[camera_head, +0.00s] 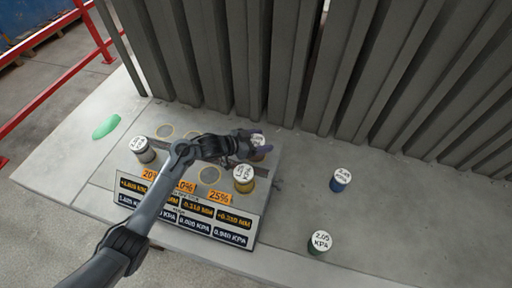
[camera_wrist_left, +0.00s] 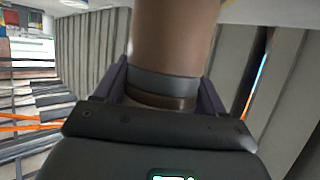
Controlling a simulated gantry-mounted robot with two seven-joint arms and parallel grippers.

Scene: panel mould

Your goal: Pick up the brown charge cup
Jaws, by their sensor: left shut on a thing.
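The brown charge cup (camera_wrist_left: 175,40) fills the top middle of the left wrist view, between the two dark purple fingers. In the head view the brown cup (camera_head: 258,153) shows only in part, with a white labelled top, behind my left gripper (camera_head: 262,149). My left gripper is shut on the brown cup near the back right of the station board. I cannot tell from these frames whether the cup is clear of the board. My right gripper is not in view.
A yellow cup (camera_head: 244,179) stands close in front of the gripper. A grey cup (camera_head: 142,149) stands at the board's left. A blue cup (camera_head: 340,180) and a green cup (camera_head: 319,242) stand on the slab to the right. Grey ribbed panels (camera_head: 290,60) rise behind.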

